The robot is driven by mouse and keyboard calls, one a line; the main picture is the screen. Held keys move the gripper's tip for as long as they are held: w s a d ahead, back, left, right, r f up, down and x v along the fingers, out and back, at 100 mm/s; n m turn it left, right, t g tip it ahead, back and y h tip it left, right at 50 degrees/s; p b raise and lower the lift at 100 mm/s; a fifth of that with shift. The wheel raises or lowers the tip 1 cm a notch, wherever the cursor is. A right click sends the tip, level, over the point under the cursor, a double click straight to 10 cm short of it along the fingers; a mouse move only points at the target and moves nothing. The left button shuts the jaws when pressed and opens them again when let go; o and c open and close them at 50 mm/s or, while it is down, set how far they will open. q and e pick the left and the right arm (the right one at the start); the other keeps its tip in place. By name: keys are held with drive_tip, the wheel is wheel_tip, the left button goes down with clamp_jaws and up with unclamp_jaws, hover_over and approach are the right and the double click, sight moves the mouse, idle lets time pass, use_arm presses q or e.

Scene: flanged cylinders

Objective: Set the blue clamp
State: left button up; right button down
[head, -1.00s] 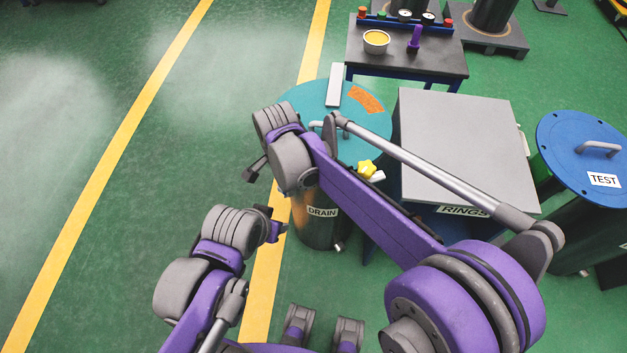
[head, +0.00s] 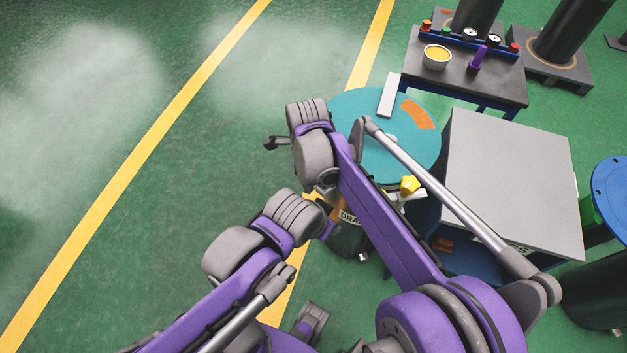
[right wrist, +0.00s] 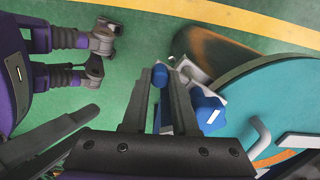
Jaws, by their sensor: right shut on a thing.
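The blue clamp (right wrist: 206,108) shows in the right wrist view beside the teal lid (right wrist: 262,105), with a pale label and grey metal parts. My right gripper (right wrist: 161,88) is shut on a blue part between its fingers; whether the clamp touches the rim is unclear. The teal lid (head: 350,108) covers the drain drum (head: 347,240). A yellow-knobbed clamp (head: 409,185) sits at its near right rim. My left gripper (head: 326,226) is near the drum's left side, its fingers not readable.
A grey-topped rings cabinet (head: 515,180) stands close right of the drum. Behind is a dark bench (head: 455,85) with a yellow-filled bowl (head: 437,56) and a purple tool (head: 478,58). A blue-lidded drum (head: 612,190) is at the right edge. The floor left is clear, with mist.

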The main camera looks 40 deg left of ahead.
drive_tip(key=shift+a+m, duration=0.25)
drive_tip(key=shift+m, duration=0.15)
drive_tip(key=c, duration=0.7)
unclamp_jaws()
wheel_tip(320, 180, up, 11)
drive_tip(key=shift+f+p, duration=0.1)
drive_tip(key=shift+p, duration=0.2)
